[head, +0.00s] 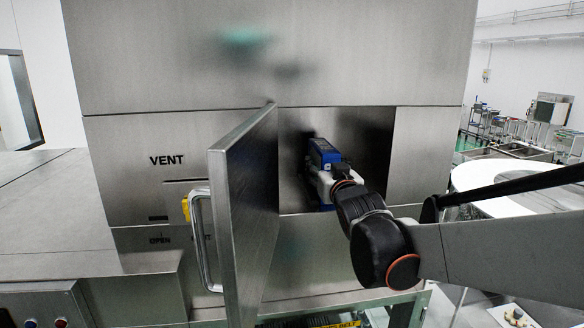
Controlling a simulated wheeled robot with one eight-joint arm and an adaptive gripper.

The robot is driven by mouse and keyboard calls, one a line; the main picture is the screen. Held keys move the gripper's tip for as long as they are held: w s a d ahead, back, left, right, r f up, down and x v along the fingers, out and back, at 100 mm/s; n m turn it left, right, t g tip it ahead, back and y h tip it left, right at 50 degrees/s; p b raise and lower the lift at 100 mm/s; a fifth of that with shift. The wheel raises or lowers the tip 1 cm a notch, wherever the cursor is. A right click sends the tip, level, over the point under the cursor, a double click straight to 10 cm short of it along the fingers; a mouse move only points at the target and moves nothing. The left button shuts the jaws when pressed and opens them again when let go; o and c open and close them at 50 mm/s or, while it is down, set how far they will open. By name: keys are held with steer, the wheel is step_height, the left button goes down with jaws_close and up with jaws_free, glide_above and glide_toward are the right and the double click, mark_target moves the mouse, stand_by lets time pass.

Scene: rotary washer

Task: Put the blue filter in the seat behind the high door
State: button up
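The high door (243,205), a steel panel with a bar handle, stands swung open toward me. Behind it is a square recess (365,140) in the steel front. The blue filter (322,150) is in this opening, at its left part near the door's hinge side. My gripper (322,184) reaches into the opening from the right and is right at the filter. My wrist covers part of both. The fingertips are hidden, so I cannot tell whether they grip the filter. The seat is hidden too.
The door handle (201,240) sticks out on the left, beside a yellow part (186,209). A steel worktop (50,205) is at the left. A round white surface (510,185) is at the right behind my arm. The recess's right side is clear.

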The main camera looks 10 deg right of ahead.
steer(key=shift+r, duration=0.15)
steer(key=shift+s, duration=0.15)
steer(key=s+b, duration=0.1)
steer(key=s, duration=1.1)
steer(key=s+f+g, duration=1.1)
steer(key=s+f, duration=0.9)
steer(key=s, duration=0.1)
steer(key=shift+s+f, duration=0.25)
steer(key=shift+f, duration=0.05)
